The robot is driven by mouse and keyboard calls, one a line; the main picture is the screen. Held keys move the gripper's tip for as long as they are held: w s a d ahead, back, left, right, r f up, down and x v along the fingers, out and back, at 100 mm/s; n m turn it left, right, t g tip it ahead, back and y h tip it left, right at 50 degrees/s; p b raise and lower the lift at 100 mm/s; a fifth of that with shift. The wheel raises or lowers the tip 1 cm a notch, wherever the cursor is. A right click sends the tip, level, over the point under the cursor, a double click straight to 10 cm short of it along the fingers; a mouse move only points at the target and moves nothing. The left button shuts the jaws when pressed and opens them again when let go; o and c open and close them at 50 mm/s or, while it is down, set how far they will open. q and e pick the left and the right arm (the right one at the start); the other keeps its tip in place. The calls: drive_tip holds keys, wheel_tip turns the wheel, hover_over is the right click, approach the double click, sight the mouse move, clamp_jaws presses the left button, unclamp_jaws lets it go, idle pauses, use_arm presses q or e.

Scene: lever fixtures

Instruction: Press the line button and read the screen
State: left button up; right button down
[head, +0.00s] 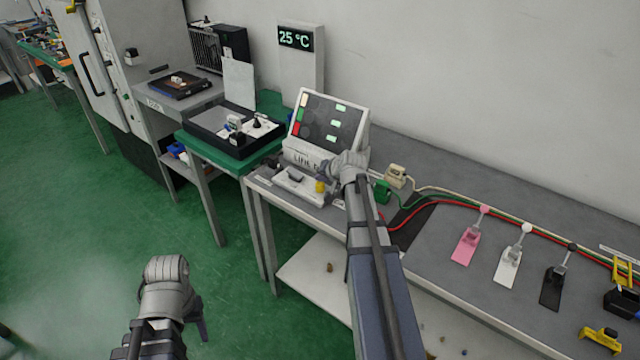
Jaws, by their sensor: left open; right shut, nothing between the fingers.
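The screen (332,122) stands tilted on a white console on the grey bench. It shows red, green and pale squares at its left and several pale green marks on a dark field. The console front (303,157) bears lettering starting "LINE", the rest covered by my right gripper. A yellow button (320,187) sits on a white base in front of it. My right gripper (327,172) is shut and empty just above the yellow button; whether they touch I cannot tell. My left gripper (201,318) is open and empty, low over the green floor, away from the bench.
Pink (467,245), white (510,262) and black (555,287) levers stand on the bench at right, behind them coloured cables. A green plug (382,191) and a beige plug (397,175) lie beside my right arm. A display (296,39) reads 25 °C.

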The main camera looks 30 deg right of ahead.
sight(321, 185)
drive_tip(key=shift+f+b, duration=0.55)
drive_tip(key=shift+f, duration=0.05)
idle(0.4)
drive_tip(key=shift+r, duration=0.2)
drive_tip(key=shift+r+p, duration=0.85)
drive_tip(key=shift+p, duration=0.2)
drive_tip(key=shift+r, duration=0.1)
wheel_tip(321, 185, up, 5)
drive_tip(key=p, duration=0.5)
idle(0.5)
